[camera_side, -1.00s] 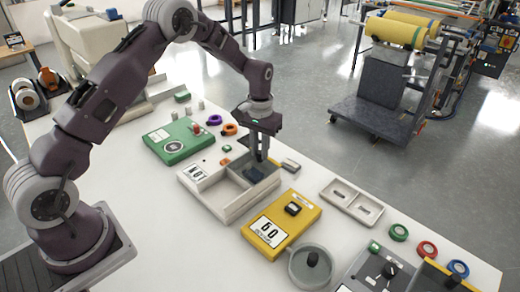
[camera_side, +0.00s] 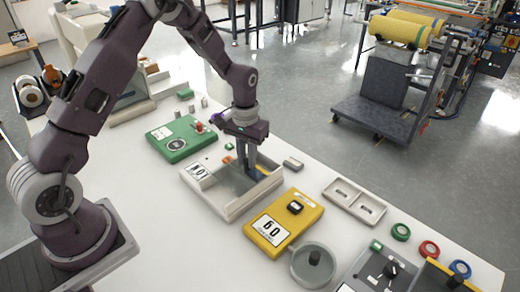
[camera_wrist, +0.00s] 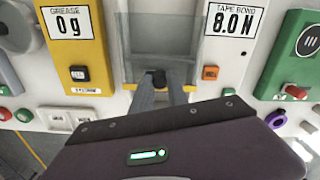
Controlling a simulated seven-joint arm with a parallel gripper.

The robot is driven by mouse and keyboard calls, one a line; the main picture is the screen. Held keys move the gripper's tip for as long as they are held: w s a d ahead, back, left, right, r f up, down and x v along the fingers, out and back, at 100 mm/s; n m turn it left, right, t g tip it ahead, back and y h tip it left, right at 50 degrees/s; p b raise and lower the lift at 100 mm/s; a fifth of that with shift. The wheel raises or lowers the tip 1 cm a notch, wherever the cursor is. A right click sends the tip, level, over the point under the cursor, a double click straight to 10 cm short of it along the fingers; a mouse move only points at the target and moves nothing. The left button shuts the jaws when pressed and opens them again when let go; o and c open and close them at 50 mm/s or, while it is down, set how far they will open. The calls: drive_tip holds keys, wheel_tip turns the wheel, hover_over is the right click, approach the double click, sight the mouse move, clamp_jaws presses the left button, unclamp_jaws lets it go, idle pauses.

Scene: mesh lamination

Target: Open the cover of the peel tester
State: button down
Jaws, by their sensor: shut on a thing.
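The peel tester (camera_side: 232,214) is a pale, shallow box on the table, left of the yellow unit. Its label reads 8.0 N, tape bond, in the wrist view (camera_wrist: 233,22). Its cover (camera_side: 224,180) looks like a clear greyish panel over the box; its exact angle is hard to tell. My gripper (camera_side: 250,174) points down at the box's right part. In the wrist view its fingers (camera_wrist: 160,82) are shut on a small dark knob (camera_wrist: 157,76), which appears to be the cover's. The fingers partly hide the knob.
The yellow grease unit (camera_side: 284,222) stands close on the right, with a round grey dish (camera_side: 313,266) in front. A green unit (camera_side: 180,138) is behind on the left. Coloured rings are near the right edge.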

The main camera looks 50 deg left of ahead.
sight(237, 175)
drive_tip(key=s, duration=0.4)
drive_tip(key=c, duration=1.3)
unclamp_jaws()
wheel_tip(237, 175, up, 7)
drive_tip(key=shift+r, duration=0.1)
